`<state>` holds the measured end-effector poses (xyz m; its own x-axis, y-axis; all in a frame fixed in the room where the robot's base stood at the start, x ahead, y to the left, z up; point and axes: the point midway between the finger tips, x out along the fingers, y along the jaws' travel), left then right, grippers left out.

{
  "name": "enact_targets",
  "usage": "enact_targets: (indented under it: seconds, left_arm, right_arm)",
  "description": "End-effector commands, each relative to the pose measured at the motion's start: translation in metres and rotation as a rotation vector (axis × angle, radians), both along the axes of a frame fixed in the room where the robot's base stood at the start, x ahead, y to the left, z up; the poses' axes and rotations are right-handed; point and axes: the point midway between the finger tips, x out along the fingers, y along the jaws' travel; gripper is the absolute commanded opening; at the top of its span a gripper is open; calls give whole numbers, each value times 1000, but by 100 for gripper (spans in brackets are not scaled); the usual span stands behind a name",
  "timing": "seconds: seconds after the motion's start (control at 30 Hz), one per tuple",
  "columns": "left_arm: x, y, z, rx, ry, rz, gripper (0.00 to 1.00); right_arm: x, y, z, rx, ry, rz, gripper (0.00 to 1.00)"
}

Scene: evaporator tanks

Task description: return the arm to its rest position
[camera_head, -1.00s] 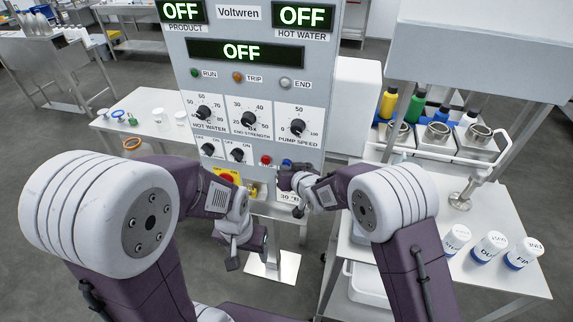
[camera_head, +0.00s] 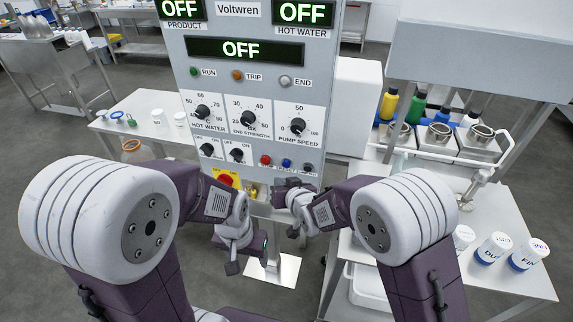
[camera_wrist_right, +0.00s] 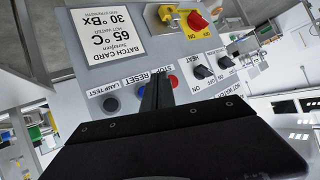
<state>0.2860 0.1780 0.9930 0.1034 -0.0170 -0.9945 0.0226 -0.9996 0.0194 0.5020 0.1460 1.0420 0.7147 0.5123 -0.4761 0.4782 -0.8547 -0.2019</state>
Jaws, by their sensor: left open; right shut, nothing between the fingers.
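My right gripper (camera_head: 284,190) is shut and empty, in front of the lower edge of the control panel (camera_head: 320,60). In the right wrist view its closed fingers (camera_wrist_right: 158,95) overlap the panel face between the blue RESET button (camera_wrist_right: 145,87) and the red button (camera_wrist_right: 173,82); contact cannot be told. My left gripper (camera_head: 248,258) is open and empty, hanging lower, below the panel's lower left. Both arms are bent in front of me. The three panel displays read OFF.
A red switch on yellow (camera_head: 226,181) sits near the left wrist. A batch card (camera_wrist_right: 115,35) is on the panel. A white side table (camera_head: 150,105) is at left. At right, a cart (camera_head: 510,215) holds white tubs (camera_head: 492,248), and colored bottles (camera_head: 388,103) stand behind. Grey floor lies between.

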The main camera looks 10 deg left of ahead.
Motion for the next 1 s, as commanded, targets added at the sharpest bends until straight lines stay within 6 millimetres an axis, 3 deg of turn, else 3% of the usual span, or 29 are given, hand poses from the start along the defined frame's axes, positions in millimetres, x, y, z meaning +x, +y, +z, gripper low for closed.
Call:
enact_targets:
  seconds: [0.27, 0.37, 0.47, 0.5, 0.57, 0.6, 0.67, 0.7, 0.77, 0.83, 0.9, 1.0]
  left_arm:
    - [0, 0, 0, 0, 0, 0, 63]
    - [0, 0, 0, 0, 0, 0, 63]
    - [0, 0, 0, 0, 0, 0, 63]
    - [0, 0, 0, 0, 0, 0, 63]
    - [0, 0, 0, 0, 0, 0, 63]
    - [0, 0, 0, 0, 0, 0, 63]
    - [0, 0, 0, 0, 0, 0, 63]
    - [0, 0, 0, 0, 0, 0, 63]
    - [0, 0, 0, 0, 0, 0, 63]
    - [0, 0, 0, 0, 0, 0, 63]
    - [0, 0, 0, 0, 0, 0, 63]
    - [0, 0, 0, 0, 0, 0, 63]
  right_arm:
    - [1, -1, 0, 0, 0, -2, 0]
    - [18, -22, 9, 10, -14, -50, 0]
    - [49, -74, 47, 43, -66, -159, 0]
    - [58, -105, 62, 50, -82, -217, 0]
    - [60, -160, 72, 32, -60, -309, 0]
    - [52, -196, 71, 3, -20, -365, 0]
    - [29, -245, 60, -51, 74, -438, 0]
    - [6, -273, 47, -92, 155, -477, 0]
    - [-35, -304, 25, -152, 293, -515, 0]
    - [-87, -322, -1, -218, 457, -521, 0]
    - [-134, -326, -22, -278, 607, -493, 0]
    - [-182, -325, -42, -344, 770, -439, 0]
